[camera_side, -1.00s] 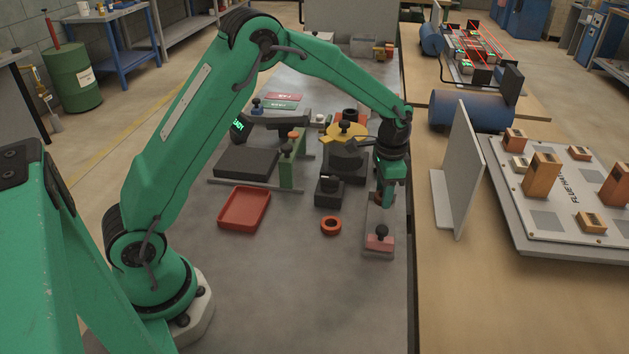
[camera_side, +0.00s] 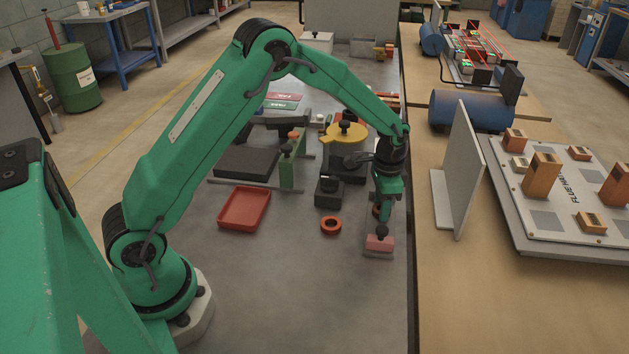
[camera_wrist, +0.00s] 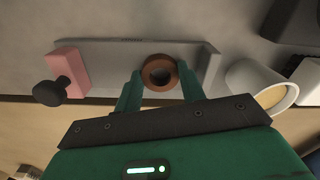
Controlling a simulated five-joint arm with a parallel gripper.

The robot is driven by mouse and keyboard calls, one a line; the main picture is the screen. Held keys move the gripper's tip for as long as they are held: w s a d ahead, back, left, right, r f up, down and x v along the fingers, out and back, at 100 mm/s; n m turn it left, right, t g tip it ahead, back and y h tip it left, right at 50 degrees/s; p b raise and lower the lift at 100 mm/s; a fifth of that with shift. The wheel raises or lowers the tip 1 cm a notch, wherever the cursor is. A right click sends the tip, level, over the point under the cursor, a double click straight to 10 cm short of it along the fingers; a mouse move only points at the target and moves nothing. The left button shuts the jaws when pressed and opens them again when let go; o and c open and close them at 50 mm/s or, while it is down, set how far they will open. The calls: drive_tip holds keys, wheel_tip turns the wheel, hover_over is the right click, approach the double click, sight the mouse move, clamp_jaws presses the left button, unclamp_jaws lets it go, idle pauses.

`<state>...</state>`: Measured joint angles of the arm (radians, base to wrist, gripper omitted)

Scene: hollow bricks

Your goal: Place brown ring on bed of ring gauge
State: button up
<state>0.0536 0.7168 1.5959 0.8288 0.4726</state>
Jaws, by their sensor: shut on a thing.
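The brown ring (camera_wrist: 160,72) is between the two green fingers of my gripper (camera_wrist: 159,86) in the wrist view, its hole facing the camera. My gripper (camera_side: 383,207) is shut on it. The ring gauge is a grey bed (camera_wrist: 115,54) with a raised end at the right and a pink sliding block (camera_wrist: 68,70) with a black knob at the left. The ring lies over the bed near the raised end; I cannot tell whether it touches. In the side view the pink block (camera_side: 379,243) is at the near end, and my gripper partly hides the bed.
An orange-red ring (camera_side: 331,225) and a red tray (camera_side: 244,208) lie left of the gauge. A black block with a knob (camera_side: 328,192) stands behind the loose ring. A white cup (camera_wrist: 262,88) is close to the gauge's raised end. An upright grey plate (camera_side: 458,170) stands to the right.

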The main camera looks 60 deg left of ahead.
drive_tip(key=shift+f, duration=0.15)
drive_tip(key=o, duration=0.9)
drive_tip(key=shift+o, duration=0.2)
wheel_tip(320, 180, up, 12)
drive_tip(key=shift+r, duration=0.2)
drive_tip(key=shift+r, duration=0.1)
